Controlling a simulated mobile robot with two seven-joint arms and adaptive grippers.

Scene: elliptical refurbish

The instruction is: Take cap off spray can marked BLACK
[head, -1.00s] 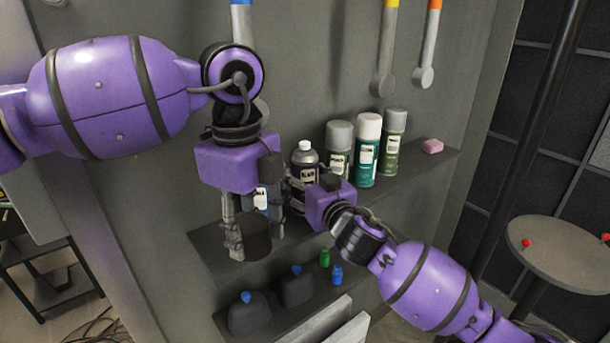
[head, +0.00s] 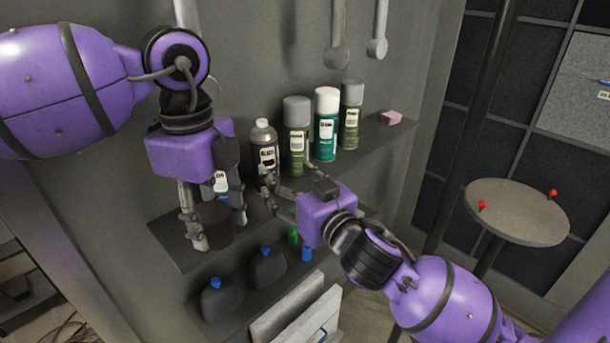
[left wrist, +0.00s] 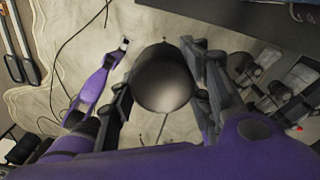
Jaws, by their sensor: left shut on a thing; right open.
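The dark spray can (head: 266,158), whose label read BLACK a moment ago, stands upright on the shelf with a small light nozzle on top and no cap. My left gripper (head: 217,229) is shut on a dark, round cap (head: 217,236), left of the can and lower in the picture. The cap also shows as a dark, rounded cylinder (left wrist: 164,80) between the fingers in the left wrist view. My right gripper (head: 276,195) is open and empty, in front of the can's lower part and partly covering it.
A grey-capped can (head: 297,140), a white-capped teal can (head: 326,130) and a green can (head: 350,118) stand right of the dark can. A pink block (head: 391,117) lies at the shelf's right end. Dark bottles (head: 268,268) and small containers fill the lower shelf. A blue-labelled item (head: 221,185) is partly hidden.

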